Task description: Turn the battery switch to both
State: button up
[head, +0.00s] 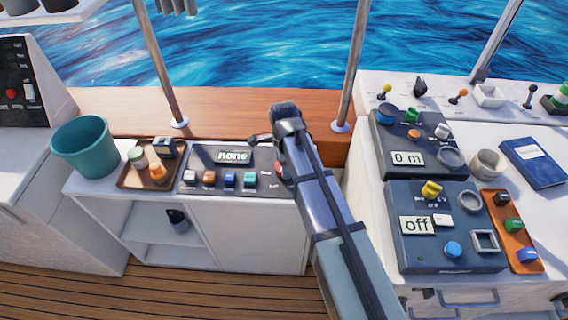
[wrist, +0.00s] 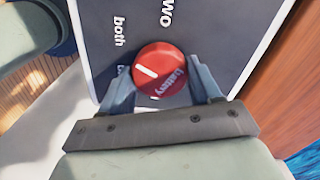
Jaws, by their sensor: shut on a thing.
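The battery switch is a round red knob (wrist: 160,70) with a white pointer line, set in a dark panel (wrist: 100,15). My gripper (wrist: 160,80) is shut on the knob, one finger on each side of it. The white line lies towards the knob's left edge in the wrist view. The labels "both" (wrist: 119,32) and "two" (wrist: 168,14) show beside the knob; others are partly hidden. In the head view a bit of the red knob (head: 280,170) shows beside my arm, and the panel's display (head: 233,157) reads "none".
Several coloured knobs or buttons (head: 230,179) line the same panel, left of the switch. A brown tray (head: 130,181) with small items and a teal bucket (head: 85,147) stand further left. Right, a console holds panels reading "0 m" (head: 408,159) and "off" (head: 417,225).

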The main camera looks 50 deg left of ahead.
jog(key=shift+m, duration=0.4)
jog(key=o, duration=1.1)
jog(key=shift+c, duration=0.2)
jog(key=shift+r, duration=0.1)
notch_tip(320, 180, up, 14)
jog(key=shift+f, duration=0.2)
dwell(0.4)
